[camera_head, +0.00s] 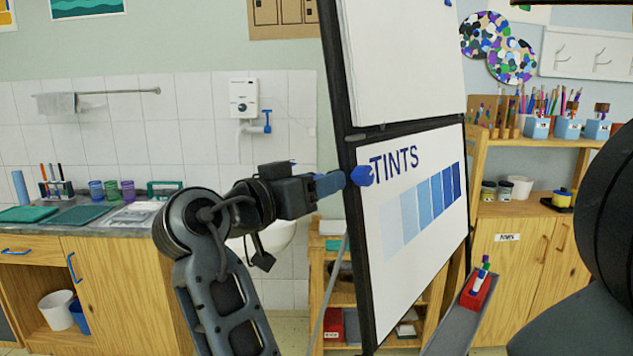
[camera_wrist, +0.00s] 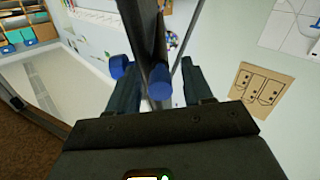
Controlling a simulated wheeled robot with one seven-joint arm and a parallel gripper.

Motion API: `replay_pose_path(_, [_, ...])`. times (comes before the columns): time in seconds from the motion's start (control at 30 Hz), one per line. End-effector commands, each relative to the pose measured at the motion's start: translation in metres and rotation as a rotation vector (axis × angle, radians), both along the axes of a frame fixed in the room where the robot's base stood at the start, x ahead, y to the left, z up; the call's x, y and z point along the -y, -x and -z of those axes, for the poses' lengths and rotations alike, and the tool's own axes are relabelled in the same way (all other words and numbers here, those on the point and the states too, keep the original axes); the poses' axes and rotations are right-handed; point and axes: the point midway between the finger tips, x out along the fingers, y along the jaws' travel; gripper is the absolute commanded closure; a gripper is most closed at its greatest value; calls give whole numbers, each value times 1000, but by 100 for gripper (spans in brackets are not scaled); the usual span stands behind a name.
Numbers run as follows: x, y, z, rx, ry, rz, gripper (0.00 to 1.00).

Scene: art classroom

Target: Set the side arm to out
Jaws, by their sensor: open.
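A flip-chart easel (camera_head: 343,100) with a black frame stands right of centre in the head view, its lower board reading "TINTS". A blue knob (camera_head: 362,176) shows at its near edge. In the wrist view a dark bar (camera_wrist: 157,45) ends in a blue knob (camera_wrist: 159,92) between my fingers, and a second blue knob (camera_wrist: 119,66) shows left of it. Which part is the side arm is not certain. My gripper (camera_head: 335,182) is open, its fingertips close to the knob in the head view. Contact cannot be told. The fingers (camera_wrist: 160,84) spread either side of the bar.
An easel tray (camera_head: 455,315) with a red holder of markers juts out at lower right. A wooden shelf (camera_head: 483,175) with pencils and pots stands behind the easel. A counter (camera_head: 75,228) with trays and cups runs along the left. A wall heater (camera_head: 244,97) hangs behind my arm.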

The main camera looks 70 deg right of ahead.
Motion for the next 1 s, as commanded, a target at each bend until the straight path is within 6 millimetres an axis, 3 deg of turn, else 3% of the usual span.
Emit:
replay_pose_path(0.07, [0,0,0,0,0,0,52])
replay_pose_path(0.57, [0,0,0,0,0,0,100])
replay_pose_path(1.0, [0,-1,0,0,0,0,100])
